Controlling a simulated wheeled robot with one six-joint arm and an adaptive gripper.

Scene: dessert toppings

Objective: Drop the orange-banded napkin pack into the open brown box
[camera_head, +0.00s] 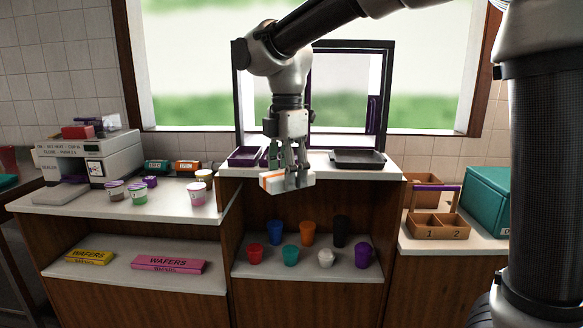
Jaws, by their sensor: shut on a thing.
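The napkin pack (272,183) is white with an orange band at its left end. My gripper (289,180) points down and is shut on it, holding it in front of the raised middle counter's front edge. The fingers cover part of the pack. The open brown box (437,231) stands on the right counter, to the right of my gripper and lower. Its front is marked 1 and 2, a divider splits it, and a purple bar runs above it. I see no contents in it.
A dark tray (358,159) and a purple tray (243,157) sit on the middle counter (318,170). Several coloured cups stand on the shelf below. A teal box (487,199) is right of the brown box. Tubs and a sealer machine (92,160) occupy the left counter.

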